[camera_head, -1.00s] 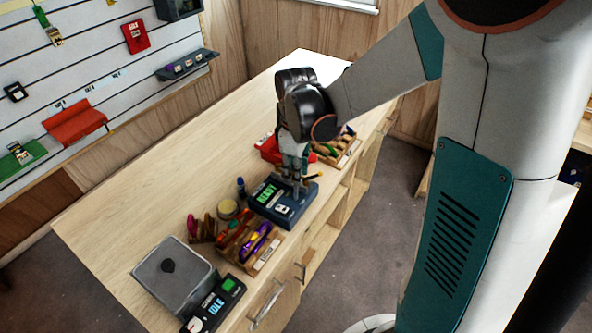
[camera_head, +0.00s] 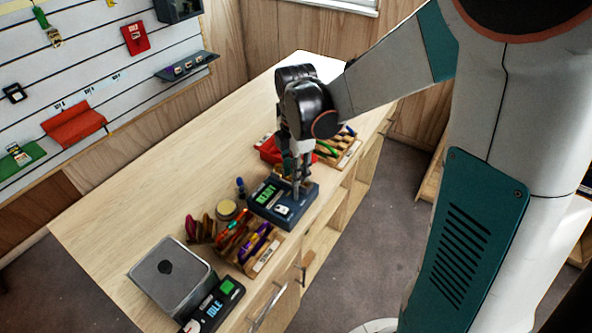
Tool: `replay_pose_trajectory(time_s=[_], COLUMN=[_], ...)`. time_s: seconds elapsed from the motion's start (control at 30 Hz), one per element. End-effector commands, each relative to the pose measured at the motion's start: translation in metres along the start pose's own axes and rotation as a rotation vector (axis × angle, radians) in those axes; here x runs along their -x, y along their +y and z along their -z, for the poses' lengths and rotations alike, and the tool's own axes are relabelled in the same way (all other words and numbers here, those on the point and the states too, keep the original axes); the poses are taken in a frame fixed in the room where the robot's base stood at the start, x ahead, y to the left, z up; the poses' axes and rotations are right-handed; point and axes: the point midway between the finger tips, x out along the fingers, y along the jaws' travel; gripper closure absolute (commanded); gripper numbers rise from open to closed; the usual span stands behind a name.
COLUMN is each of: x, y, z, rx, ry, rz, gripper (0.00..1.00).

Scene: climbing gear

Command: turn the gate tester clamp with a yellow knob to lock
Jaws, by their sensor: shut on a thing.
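The gate tester (camera_head: 277,215) is a dark blue box with a green display reading READY. It stands on the wooden bench near its right edge. My gripper (camera_head: 297,193) points down onto the tester's upper right part, its fingers close together. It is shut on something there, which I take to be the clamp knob. The fingers hide the clamp, and no yellow of the knob shows, so its angle cannot be told.
A wooden tray (camera_head: 266,262) with coloured gear and a round tin (camera_head: 227,210) stand in front of the tester. A grey box (camera_head: 170,272) and an IDLE device (camera_head: 214,303) are at the near end. A red tray (camera_head: 271,150) sits behind. The bench's left side is clear.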

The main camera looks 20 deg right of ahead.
Motion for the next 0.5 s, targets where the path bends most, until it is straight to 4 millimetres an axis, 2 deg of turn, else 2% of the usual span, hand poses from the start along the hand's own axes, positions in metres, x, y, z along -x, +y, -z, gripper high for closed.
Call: replay_pose_trajectory(time_s=[0.2,0.5], x=[-0.0001,0.0001], y=[0.0002,0.0004], z=[-0.0002,-0.0002], rx=[0.185,0.366], ry=[0.000,-0.001], rz=[-0.001,-0.001], gripper=[1.00,1.00])
